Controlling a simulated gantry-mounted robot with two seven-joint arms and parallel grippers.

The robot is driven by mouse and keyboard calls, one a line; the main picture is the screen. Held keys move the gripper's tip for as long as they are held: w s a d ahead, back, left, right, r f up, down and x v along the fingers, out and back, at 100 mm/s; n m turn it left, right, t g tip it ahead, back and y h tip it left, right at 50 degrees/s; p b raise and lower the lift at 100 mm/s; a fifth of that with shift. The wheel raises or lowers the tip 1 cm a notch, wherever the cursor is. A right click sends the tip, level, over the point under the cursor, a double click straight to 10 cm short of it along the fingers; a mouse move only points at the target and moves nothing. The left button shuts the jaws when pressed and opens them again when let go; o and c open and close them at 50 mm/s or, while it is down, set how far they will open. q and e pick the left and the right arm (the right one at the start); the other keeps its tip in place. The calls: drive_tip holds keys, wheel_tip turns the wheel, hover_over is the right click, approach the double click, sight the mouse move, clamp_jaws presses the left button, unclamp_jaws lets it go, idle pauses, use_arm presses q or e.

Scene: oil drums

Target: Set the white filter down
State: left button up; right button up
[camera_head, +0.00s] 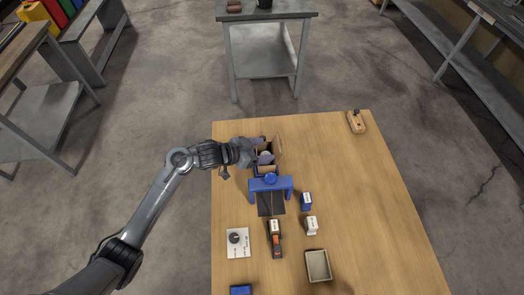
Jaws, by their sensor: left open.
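My left gripper (263,150) reaches in from the left over a small open brown box (276,147) near the far left part of the wooden table. Its jaws are open. A small pale round thing (265,156) shows between the fingers at the box; it may be the white filter, but it is too small and covered to be sure. I cannot tell whether it touches the fingers. A small white block-like item (312,226) stands apart, nearer the front of the table. My right gripper is not in view.
A blue frame (271,184) over a dark plate stands just in front of the box. A blue item (306,201), an orange-black tool (276,241), a white panel with a black knob (238,243) and a tray (308,266) lie nearer. The table's right side is mostly clear.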

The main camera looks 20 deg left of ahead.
use_arm(q)
drive_tip(key=p+v, duration=0.1)
drive_tip(key=v, duration=1)
drive_tip(key=shift+s+a, duration=0.15)
drive_tip(key=shift+s, duration=0.05)
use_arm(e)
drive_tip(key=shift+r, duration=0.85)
use_arm(q)
drive_tip(key=shift+r, duration=0.1)
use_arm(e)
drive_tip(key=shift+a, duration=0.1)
